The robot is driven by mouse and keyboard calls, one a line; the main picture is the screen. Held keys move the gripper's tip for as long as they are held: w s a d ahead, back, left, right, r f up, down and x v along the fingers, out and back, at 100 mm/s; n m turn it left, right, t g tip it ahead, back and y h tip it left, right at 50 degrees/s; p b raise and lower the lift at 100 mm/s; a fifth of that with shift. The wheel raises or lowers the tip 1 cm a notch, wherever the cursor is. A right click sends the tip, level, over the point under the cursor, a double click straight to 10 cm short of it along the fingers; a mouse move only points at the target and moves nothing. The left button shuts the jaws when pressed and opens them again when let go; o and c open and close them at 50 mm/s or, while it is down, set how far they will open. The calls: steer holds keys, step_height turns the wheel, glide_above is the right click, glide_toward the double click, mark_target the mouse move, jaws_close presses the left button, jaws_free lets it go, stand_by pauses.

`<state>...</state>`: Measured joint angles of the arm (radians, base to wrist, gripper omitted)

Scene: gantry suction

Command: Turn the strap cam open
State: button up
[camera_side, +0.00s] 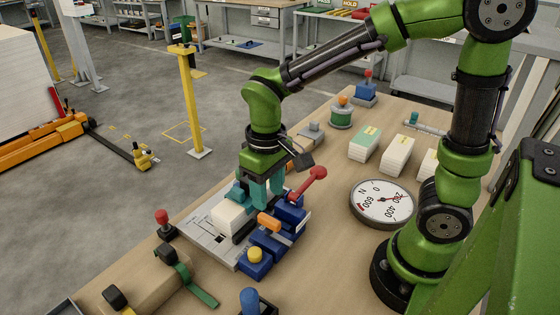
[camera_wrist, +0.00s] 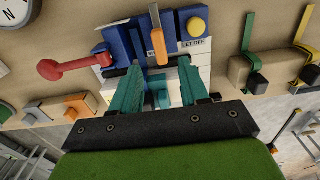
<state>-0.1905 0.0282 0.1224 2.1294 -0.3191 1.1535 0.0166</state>
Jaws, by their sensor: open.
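Two straps with black cams show on a wooden block (camera_side: 142,290) at the front left in the side view. One has a green strap (camera_side: 200,288) and a black cam (camera_side: 166,254); the other black cam (camera_side: 114,298) has a yellow strap. The wrist view shows the green strap (camera_wrist: 248,32) and the yellow strap (camera_wrist: 303,27) at the right; I cannot tell which is meant. My gripper (camera_wrist: 160,67) is open, its teal fingers apart over the blue lever unit (camera_side: 273,241), well away from both straps. A finger partly hides the white block (camera_side: 230,217).
The blue unit carries a red lever (camera_side: 312,180), an orange lever (camera_side: 268,221) and a yellow button (camera_side: 255,254). A red-topped peg (camera_side: 162,220) stands left of its grey plate (camera_side: 205,238). A round dial (camera_side: 381,203) and white-and-green stacks (camera_side: 365,142) lie to the right.

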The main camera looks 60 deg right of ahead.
step_height(320, 180, up, 10)
stand_by(0.3)
steer(key=shift+f, duration=0.1)
steer(key=s+d+m+t+y, duration=0.2)
steer(key=s+d+m+t, duration=0.1)
steer(key=s+d+t, duration=0.3)
steer(key=shift+d+m+t, duration=0.15)
steer(key=shift+m+t, duration=0.25)
steer(key=shift+t, duration=0.2)
